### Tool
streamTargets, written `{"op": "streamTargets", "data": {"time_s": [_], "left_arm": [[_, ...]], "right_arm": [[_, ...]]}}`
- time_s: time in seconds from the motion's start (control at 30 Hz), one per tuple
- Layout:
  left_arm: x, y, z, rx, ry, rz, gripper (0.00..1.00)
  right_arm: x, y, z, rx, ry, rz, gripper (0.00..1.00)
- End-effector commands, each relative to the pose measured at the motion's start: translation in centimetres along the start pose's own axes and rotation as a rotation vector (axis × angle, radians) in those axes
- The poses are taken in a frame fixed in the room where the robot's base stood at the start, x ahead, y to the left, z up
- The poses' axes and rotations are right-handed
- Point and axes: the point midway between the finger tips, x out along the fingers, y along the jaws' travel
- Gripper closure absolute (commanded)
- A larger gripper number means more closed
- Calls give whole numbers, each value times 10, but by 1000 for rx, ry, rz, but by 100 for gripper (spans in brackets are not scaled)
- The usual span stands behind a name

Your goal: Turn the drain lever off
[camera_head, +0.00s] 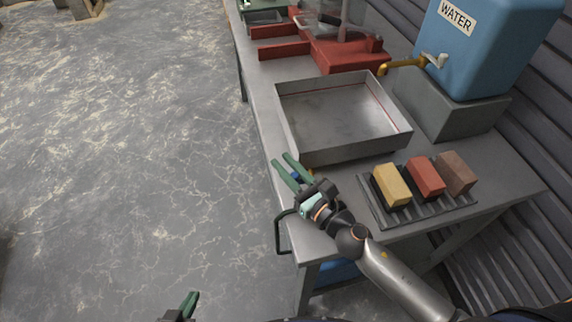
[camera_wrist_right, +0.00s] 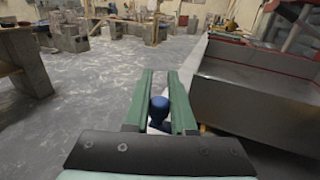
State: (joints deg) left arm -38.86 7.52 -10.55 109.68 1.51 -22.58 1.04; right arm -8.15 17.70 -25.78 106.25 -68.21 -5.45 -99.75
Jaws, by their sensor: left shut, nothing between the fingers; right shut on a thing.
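The metal tub (camera_head: 340,112) sits on the bench, its near front corner beside my right gripper (camera_head: 284,163). A bit of brass drain fitting (camera_head: 310,171) shows under that corner. The drain lever's blue handle (camera_head: 295,176) is between the green fingers of my right gripper, at the bench's left edge. In the right wrist view, the rounded blue handle (camera_wrist_right: 158,108) stands between the fingers, which are shut on it. The lever's angle is mostly hidden by the fingers. My left gripper (camera_head: 191,297) is shut and empty at the bottom edge, over the floor.
A ribbed rack (camera_head: 412,206) with yellow, red and brown blocks lies right of my right gripper. A blue water tank (camera_head: 490,50) with a brass tap (camera_head: 405,65) stands on a grey block behind. Red equipment (camera_head: 345,52) is farther along the bench.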

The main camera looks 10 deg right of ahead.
Motion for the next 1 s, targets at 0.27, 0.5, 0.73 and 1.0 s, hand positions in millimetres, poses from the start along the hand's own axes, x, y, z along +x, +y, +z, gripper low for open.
{"op": "streamTargets", "data": {"time_s": [0.27, 0.5, 0.73, 1.0], "left_arm": [[0, 0, 0, 0, 0, 0, 100], [0, 0, 0, 0, 0, 0, 100], [3, 0, 4, 0, -1, 0, 100], [15, -1, 16, 0, 0, 0, 100]], "right_arm": [[0, 0, 0, 0, 0, 0, 48], [0, 0, 0, 0, 0, 1, 46], [-15, 0, -2, 0, 1, 1, 46], [-63, 0, -5, 1, 2, 1, 46]]}}
